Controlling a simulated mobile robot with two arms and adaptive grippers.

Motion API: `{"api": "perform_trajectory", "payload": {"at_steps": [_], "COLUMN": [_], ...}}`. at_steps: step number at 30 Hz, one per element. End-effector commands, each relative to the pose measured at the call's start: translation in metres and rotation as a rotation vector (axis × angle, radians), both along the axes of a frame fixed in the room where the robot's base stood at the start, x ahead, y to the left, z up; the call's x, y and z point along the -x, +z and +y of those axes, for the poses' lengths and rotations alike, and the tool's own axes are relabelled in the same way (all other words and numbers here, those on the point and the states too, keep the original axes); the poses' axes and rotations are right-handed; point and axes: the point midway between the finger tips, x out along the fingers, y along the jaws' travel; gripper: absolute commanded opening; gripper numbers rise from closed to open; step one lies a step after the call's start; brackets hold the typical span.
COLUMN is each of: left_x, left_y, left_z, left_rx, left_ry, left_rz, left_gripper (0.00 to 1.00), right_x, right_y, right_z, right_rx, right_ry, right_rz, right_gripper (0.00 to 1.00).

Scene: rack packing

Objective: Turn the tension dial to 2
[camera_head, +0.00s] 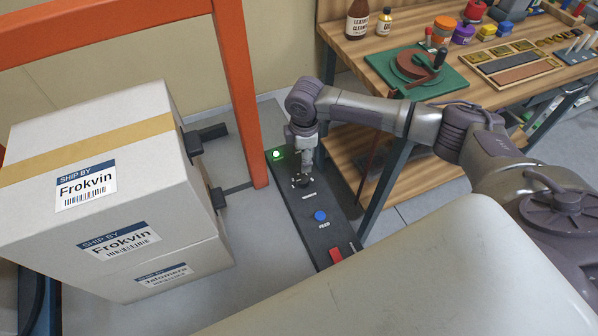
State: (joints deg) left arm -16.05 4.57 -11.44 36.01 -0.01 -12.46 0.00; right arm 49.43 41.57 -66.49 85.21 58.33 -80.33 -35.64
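A dark control panel (330,217) stands low between the orange frame and the workbench. It carries a lit green light (276,155), a blue button marked FEED (320,216) and a red part (335,255) near its front end. My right gripper (302,178) points down at the panel between the green light and the blue button. A small dark round part with pale marks, likely the tension dial, sits right at its fingertips and is mostly hidden. I cannot read its setting or tell whether the fingers grip it. My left gripper is not in view.
Stacked white cartons (100,190) stand left of the panel, with an orange upright (238,90) between them and the wall. A wooden workbench (420,25) with bottles, jars and a green mat (415,75) is at the right. Grey floor (250,255) shows left of the panel.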

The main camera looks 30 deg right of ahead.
Motion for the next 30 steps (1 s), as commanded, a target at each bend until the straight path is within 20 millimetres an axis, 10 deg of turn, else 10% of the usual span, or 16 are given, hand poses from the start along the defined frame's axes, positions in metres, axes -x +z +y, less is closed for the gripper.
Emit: {"api": "perform_trajectory", "payload": {"at_steps": [7, 18, 30], "left_x": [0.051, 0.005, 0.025], "left_y": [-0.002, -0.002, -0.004], "left_z": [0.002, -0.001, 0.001], "left_rx": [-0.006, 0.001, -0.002], "left_ry": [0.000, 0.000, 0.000], "left_rz": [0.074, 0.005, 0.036], "left_gripper": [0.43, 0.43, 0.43], "right_x": [-0.002, -0.007, -0.008], "right_y": [-0.052, -0.114, -0.123], "right_z": [0.000, -0.001, -0.002], "right_rx": [0.001, 0.001, 0.001], "right_ry": [-0.001, 0.000, 0.000], "right_rz": [0.003, 0.000, -0.002], "right_gripper": [0.67, 0.67, 0.67]}}
